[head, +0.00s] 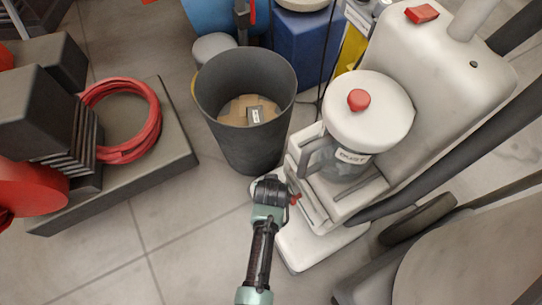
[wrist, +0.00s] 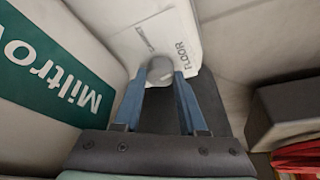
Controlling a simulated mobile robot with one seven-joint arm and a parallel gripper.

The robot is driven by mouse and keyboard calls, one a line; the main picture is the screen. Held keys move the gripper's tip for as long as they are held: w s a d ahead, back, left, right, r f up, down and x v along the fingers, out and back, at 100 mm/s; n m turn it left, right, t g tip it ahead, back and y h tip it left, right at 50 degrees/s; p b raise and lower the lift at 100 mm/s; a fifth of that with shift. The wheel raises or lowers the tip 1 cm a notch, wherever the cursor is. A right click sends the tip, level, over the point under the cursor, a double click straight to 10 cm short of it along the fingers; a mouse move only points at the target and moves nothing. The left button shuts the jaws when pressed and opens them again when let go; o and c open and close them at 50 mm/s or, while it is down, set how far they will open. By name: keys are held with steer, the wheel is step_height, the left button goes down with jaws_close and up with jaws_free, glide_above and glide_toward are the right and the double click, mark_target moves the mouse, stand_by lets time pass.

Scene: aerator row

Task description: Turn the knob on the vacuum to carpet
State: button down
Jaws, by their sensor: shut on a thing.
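The vacuum (head: 440,65) is a white upright machine at the right of the head view, with a clear canister marked DUST. My gripper (head: 271,188) is at the front left of its lower body. In the wrist view, the grey round knob (wrist: 160,70) sits on a white panel (wrist: 165,28) of the vacuum. The two blue fingers of my gripper (wrist: 160,80) are shut on the knob, one on each side. Which way the knob points is unclear. My gripper hides the knob in the head view.
A dark bin (head: 245,140) with a cardboard box in it stands just behind my gripper. A dark platform (head: 170,165) with a coiled red hose (head: 150,120) is at left. A green Miltro label (wrist: 50,65) shows close by. Tiled floor is clear at front left.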

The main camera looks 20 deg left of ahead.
steer(key=shift+c, duration=2.3)
jaws_free()
steer(key=shift+f+b, duration=0.15)
steer(key=shift+b, duration=0.3)
